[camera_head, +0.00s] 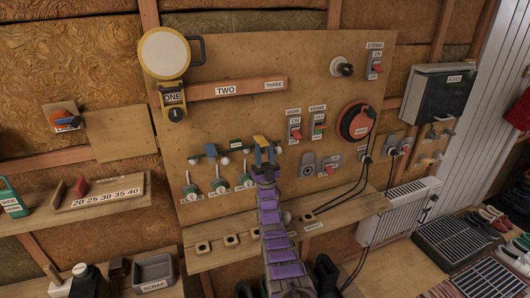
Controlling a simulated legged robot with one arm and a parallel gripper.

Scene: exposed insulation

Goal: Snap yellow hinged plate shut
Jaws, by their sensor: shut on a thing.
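A yellow-framed round plate (166,53) with a pale face is at the upper left of the board, with a dark handle at its right. A yellow tab (173,98) marked ONE hangs below it with a black knob. A small yellow handle-like piece (262,141) is at the middle of the board. My gripper (265,167) is at this small piece, well below and right of the round plate. It looks shut on the small yellow piece, but the jaws are tiny and the contact is unclear. My purple arm hides what is behind it.
Black cables and a ledge with sockets (205,248) lie below.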

